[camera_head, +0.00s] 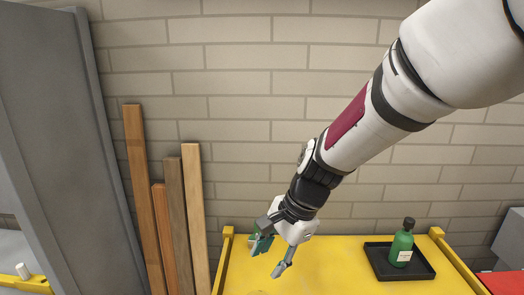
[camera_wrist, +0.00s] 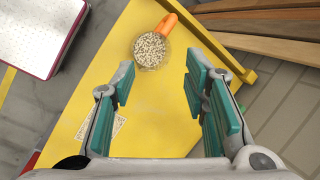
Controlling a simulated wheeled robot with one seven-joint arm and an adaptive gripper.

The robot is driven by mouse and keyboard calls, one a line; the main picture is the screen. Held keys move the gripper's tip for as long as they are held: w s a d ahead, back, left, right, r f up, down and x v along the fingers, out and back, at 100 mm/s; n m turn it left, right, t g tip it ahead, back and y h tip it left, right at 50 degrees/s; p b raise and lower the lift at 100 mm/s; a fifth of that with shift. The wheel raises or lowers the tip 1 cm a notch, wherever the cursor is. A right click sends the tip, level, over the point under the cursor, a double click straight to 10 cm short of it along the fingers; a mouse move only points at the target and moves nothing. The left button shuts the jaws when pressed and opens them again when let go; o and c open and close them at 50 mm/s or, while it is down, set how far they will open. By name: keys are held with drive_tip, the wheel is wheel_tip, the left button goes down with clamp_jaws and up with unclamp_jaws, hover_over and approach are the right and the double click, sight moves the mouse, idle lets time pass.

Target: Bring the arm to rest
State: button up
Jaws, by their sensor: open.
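My gripper (camera_head: 268,255) hangs at the end of my white arm, above the yellow table in the head view. Its two fingers are spread apart. In the wrist view the gripper (camera_wrist: 158,92) shows its green finger pads wide apart with nothing held between them. The yellow table top (camera_wrist: 150,105) lies below, and its far edge and rails also show in the head view (camera_head: 330,262).
A green bottle (camera_head: 401,247) stands on a black tray (camera_head: 384,268) at the table's right. An orange-handled round container (camera_wrist: 151,50) of speckled bits is on the table. Wooden planks (camera_head: 174,220) lean on the wall beside a grey panel (camera_head: 60,120).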

drive_tip(key=s+d+r+n+t+h, duration=0.2)
drive_tip(key=s+d+r+n, duration=0.3)
drive_tip(key=s+d, duration=0.3)
drive_tip(key=s+d+r+n+t+h, duration=0.1)
drive_tip(key=s+d+r+n, duration=0.4)
drive_tip(key=s+d, duration=0.4)
drive_tip(key=shift+s+d+r+n+t+h, duration=0.35)
drive_tip(key=shift+s+r, duration=0.4)
drive_tip(key=shift+s, duration=0.45)
drive_tip(key=shift+a, duration=0.1)
